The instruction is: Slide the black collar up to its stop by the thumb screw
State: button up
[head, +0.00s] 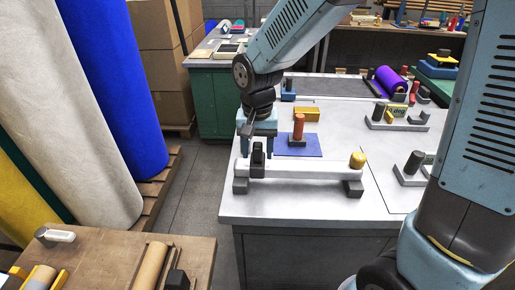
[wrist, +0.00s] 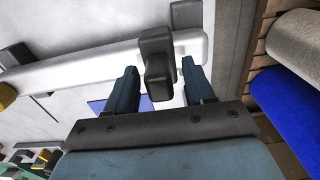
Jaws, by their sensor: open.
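The black collar (head: 257,170) sits around the white bar (head: 310,169) near its left end, and a black upright part (head: 258,152), likely the thumb screw, stands on it. In the wrist view the collar (wrist: 154,46) crosses the bar, its block-like upright part (wrist: 159,82) toward the camera. A yellow knob (head: 357,160) is on the bar's right end; it also shows at the wrist view's left edge (wrist: 6,96). My gripper (head: 257,152) is open and pointing down, one finger on each side of the upright part.
The bar rests on dark feet (head: 353,189) near the table's front left corner (head: 270,210). Behind it are a blue mat (head: 310,151) with a red-brown post (head: 298,127) and a yellow block (head: 306,114). The bar between collar and knob is clear.

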grip_shut()
dwell(0.5)
